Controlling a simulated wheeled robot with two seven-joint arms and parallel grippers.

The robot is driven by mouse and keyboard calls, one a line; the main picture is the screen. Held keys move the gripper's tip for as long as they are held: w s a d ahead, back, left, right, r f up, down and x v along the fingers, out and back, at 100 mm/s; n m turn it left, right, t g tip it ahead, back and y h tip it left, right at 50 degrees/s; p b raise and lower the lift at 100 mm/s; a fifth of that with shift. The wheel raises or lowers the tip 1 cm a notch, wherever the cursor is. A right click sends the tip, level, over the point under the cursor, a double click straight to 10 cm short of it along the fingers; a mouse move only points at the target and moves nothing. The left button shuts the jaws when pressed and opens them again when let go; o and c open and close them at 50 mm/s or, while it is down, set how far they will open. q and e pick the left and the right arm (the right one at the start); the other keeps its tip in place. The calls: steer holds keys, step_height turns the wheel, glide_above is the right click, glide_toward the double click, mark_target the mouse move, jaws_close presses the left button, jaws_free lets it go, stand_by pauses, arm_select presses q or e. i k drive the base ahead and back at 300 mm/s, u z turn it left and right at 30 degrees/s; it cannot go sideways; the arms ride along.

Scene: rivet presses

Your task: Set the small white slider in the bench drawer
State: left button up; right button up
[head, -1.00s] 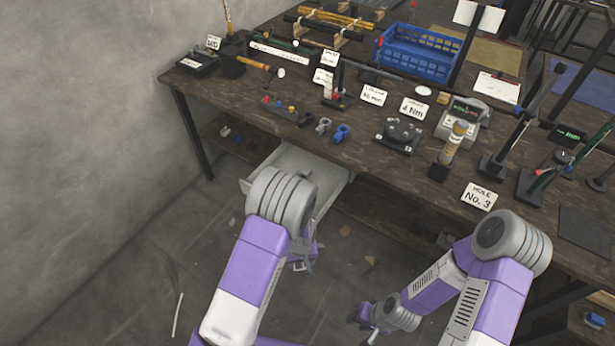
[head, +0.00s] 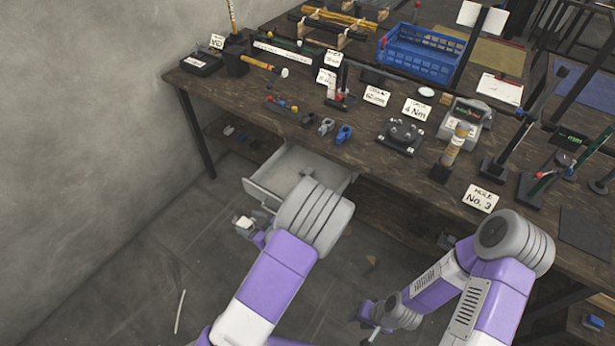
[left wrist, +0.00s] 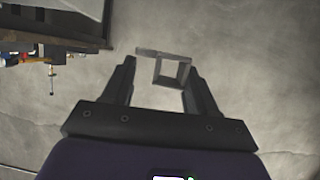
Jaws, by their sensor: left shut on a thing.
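The bench drawer (head: 287,169) is pulled open below the front edge of the bench. It is a pale grey tray, and the visible part of its inside looks empty; my left arm hides its right front part. My left gripper (head: 246,226) is outside the drawer, by its front left corner. It is shut on the small white slider (head: 241,221). In the left wrist view the slider (left wrist: 172,68) looks like a grey bar with a square loop, between the fingers of my left gripper (left wrist: 160,80). My right gripper (head: 371,318) hangs low over the floor; its fingers are too small to read.
The dark wooden bench (head: 225,88) carries a blue crate (head: 418,52), a blue clamp-like part (head: 344,133), a black fixture (head: 400,136), label cards and tools. A grey wall (head: 80,90) stands at the left. The floor before the drawer is mostly clear.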

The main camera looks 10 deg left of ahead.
mark_target(274, 176)
steer(key=i, duration=1)
